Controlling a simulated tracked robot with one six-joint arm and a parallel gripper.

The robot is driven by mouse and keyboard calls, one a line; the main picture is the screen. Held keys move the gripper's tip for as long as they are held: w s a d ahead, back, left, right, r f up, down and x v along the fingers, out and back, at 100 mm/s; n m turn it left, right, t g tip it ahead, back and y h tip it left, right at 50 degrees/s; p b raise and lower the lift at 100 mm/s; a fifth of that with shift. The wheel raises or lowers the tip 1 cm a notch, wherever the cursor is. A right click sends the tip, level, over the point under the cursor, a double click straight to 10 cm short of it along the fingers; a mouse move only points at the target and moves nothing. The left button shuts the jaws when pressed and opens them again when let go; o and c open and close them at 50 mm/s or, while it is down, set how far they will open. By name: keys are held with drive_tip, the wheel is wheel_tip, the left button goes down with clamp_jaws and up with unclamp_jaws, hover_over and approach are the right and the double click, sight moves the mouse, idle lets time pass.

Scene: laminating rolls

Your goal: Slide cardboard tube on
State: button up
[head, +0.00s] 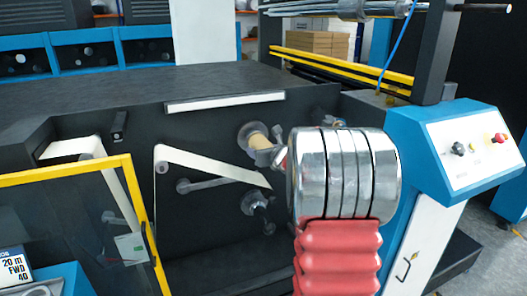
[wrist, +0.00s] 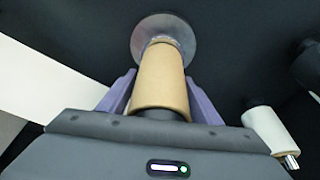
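The tan cardboard tube (wrist: 160,80) lies between the two purple fingers of my gripper (wrist: 159,84) in the wrist view. The fingers press close along both its sides. Its far end points at a pale round flange (wrist: 139,45) on the dark machine wall. A narrower piece shows between tube and flange; I cannot tell how far the tube is around a shaft. In the head view the tube (head: 258,139) shows small in front of the flange (head: 244,134), with my gripper (head: 265,152) partly hidden behind my own arm.
A white web (head: 205,164) runs over rollers to the left of the tube. A dark spindle (head: 256,202) sticks out below. A white roller (wrist: 268,126) is at the right in the wrist view. A yellow-framed guard (head: 140,215) and a blue control console (head: 415,140) flank the area.

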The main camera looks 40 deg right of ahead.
drive_tip(key=o, duration=0.3)
drive_tip(key=v, duration=1.3)
drive_tip(key=shift+s, duration=0.35)
drive_tip(key=shift+a+r, duration=0.1)
drive_tip(key=shift+a, duration=0.05)
idle(0.4)
